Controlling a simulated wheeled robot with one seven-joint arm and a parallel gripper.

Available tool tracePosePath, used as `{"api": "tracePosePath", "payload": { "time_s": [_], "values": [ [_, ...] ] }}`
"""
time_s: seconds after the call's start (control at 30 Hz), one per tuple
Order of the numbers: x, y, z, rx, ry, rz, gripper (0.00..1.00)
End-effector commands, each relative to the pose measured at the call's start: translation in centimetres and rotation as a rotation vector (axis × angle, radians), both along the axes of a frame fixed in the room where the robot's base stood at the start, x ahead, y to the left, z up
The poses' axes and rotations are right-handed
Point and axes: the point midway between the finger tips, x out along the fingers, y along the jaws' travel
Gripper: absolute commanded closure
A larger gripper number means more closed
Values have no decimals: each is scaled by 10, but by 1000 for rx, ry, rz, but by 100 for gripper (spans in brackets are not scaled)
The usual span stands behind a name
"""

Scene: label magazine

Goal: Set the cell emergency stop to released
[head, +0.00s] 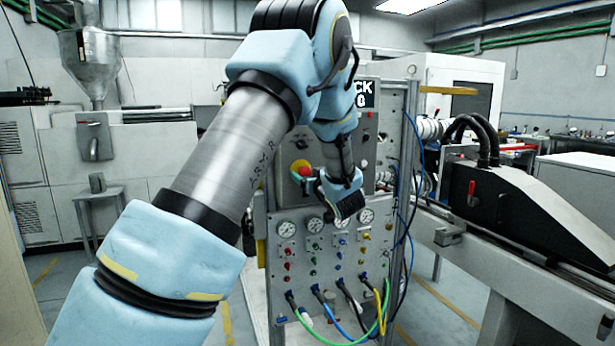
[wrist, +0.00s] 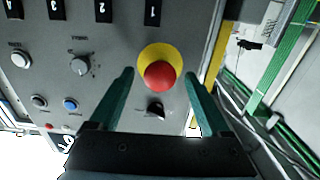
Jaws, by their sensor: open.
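The emergency stop is a red mushroom button (wrist: 160,76) on a yellow collar (wrist: 160,53), mounted on a grey control panel (wrist: 110,50). In the head view the same red button (head: 304,171) shows on the panel's upper left part. My gripper (wrist: 158,74) is open in front of the panel, its two green fingers on either side of the button in the wrist view. The jaws look empty, and I cannot tell whether the fingers touch the button. In the head view my gripper (head: 322,184) is just right of the button, partly covering the panel.
A black selector (wrist: 156,110) sits close to the button. A grey knob (wrist: 80,66), a blue button (wrist: 70,104) and a white button (wrist: 20,59) are on the same panel. Gauges (head: 286,229) and cables (head: 345,325) are below. A machine (head: 510,200) stands at the right.

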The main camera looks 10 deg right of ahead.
Motion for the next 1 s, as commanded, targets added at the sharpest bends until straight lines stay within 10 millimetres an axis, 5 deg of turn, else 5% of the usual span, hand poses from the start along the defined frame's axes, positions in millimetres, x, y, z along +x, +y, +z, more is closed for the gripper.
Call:
{"api": "tracePosePath", "payload": {
  "time_s": [0.6,1.0],
  "values": [
    [-95,-13,-2,-2,0,-3,19],
    [-107,-14,0,0,0,-1,19]
  ]
}}
